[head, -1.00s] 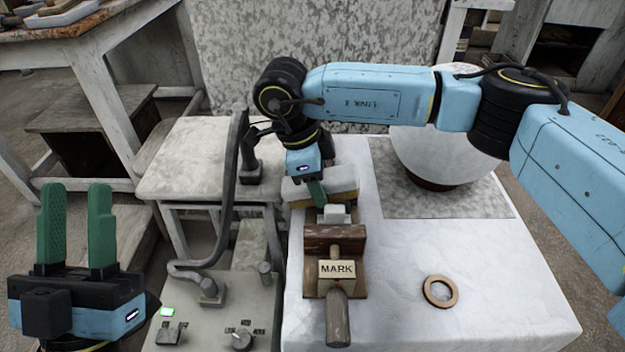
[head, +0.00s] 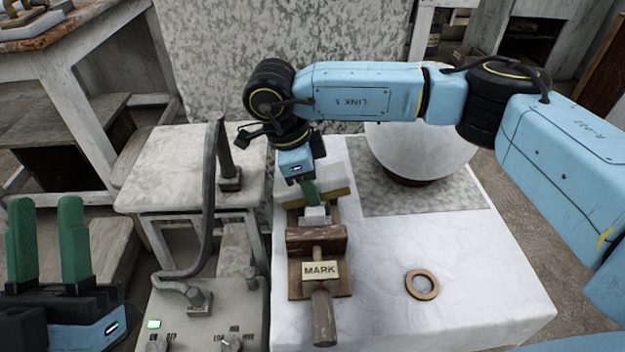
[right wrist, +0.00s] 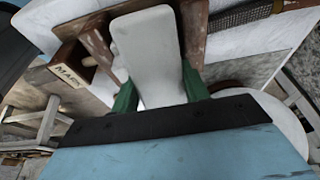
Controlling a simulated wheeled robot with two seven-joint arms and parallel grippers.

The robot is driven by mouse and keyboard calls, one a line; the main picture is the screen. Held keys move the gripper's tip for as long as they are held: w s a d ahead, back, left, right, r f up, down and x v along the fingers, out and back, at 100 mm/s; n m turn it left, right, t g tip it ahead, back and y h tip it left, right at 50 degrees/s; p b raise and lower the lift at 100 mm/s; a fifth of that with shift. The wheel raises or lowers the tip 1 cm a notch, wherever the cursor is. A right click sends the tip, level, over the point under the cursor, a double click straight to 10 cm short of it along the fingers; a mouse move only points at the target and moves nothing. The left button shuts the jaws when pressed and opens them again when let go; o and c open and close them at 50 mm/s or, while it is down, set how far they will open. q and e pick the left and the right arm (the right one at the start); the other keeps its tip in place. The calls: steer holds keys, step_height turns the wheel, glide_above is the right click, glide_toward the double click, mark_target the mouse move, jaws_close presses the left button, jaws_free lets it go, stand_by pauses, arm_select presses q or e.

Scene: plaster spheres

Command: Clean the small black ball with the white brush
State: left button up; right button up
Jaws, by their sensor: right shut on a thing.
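My right gripper (head: 311,192) is above the table's left side, pointing down, with its green fingers shut on a pale slab-like block. The block shows between the fingers in the right wrist view (right wrist: 148,55) and as a small whitish block in the head view (head: 316,215). I cannot tell whether this is the white brush. A pale block with a tan edge (head: 338,190) lies just behind the fingers, partly hidden by them. My left gripper (head: 46,215) is open and empty at the lower left, fingers up. I see no small black ball.
A wooden clamp-like tool labelled MARK (head: 320,270) sits in front of the right gripper. A wooden ring (head: 422,284) lies on the white table (head: 450,250). A big white sphere (head: 420,150) stands behind. A control panel (head: 215,310) is left; the table's right front is clear.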

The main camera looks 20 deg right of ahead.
mark_target(290, 188)
steer(key=shift+w+a+r, duration=0.15)
steer(key=shift+a+r, duration=0.05)
steer(key=shift+a, duration=0.3)
steer(key=shift+w+a+r, duration=0.15)
steer(key=shift+a, duration=0.35)
steer(key=shift+b+x, duration=0.35)
steer(key=shift+x, duration=0.45)
steer(key=shift+w+a+f, duration=0.1)
steer(key=shift+w+a, duration=0.05)
steer(key=shift+a, duration=0.35)
steer(key=shift+w+a+f, duration=0.15)
steer(key=shift+a, duration=0.35)
